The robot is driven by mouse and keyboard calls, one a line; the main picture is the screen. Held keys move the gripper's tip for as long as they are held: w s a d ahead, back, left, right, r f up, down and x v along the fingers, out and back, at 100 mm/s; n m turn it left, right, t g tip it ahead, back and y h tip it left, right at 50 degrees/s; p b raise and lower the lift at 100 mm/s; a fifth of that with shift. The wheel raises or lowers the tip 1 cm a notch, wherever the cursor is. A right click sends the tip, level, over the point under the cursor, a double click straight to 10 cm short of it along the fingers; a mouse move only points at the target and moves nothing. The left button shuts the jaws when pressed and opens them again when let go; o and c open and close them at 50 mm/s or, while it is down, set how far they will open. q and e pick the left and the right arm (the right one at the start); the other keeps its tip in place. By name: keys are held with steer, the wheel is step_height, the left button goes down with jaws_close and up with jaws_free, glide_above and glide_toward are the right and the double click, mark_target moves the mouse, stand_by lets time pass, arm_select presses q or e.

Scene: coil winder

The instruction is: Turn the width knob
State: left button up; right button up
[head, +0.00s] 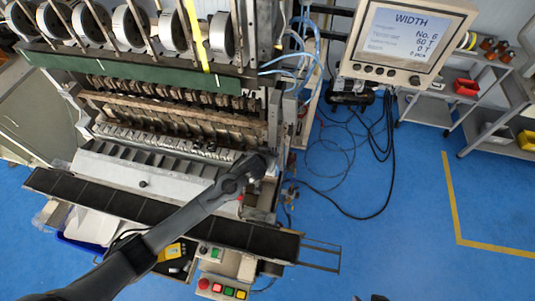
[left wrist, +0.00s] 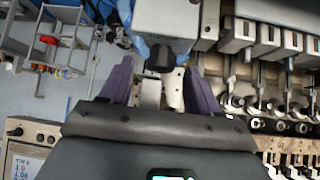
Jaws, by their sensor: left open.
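My left gripper (head: 258,168) reaches over the right end of the machine's front in the head view. In the left wrist view its two purple fingers (left wrist: 160,88) are apart, with nothing held between them. A dark knob (left wrist: 160,58) on a grey housing lies ahead, in line with the gap between the fingers; I cannot tell the exact distance. In the head view the arm and gripper hide this knob. A display panel (head: 408,42) at the upper right reads WIDTH and has a dark knob (head: 414,80) at its lower right corner.
The coil winder (head: 150,165) fills the left, with a dark front rail (head: 130,212). A button box (head: 222,287) stands below it. Cables (head: 375,190) lie on the blue floor. A shelf trolley (head: 465,95) stands at the right. The floor at lower right is clear.

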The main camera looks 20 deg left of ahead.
arm_select(q)
steer(key=shift+w+f, duration=0.4)
steer(key=shift+f, duration=0.05)
steer(key=c, duration=1)
steer(key=shift+c, duration=0.2)
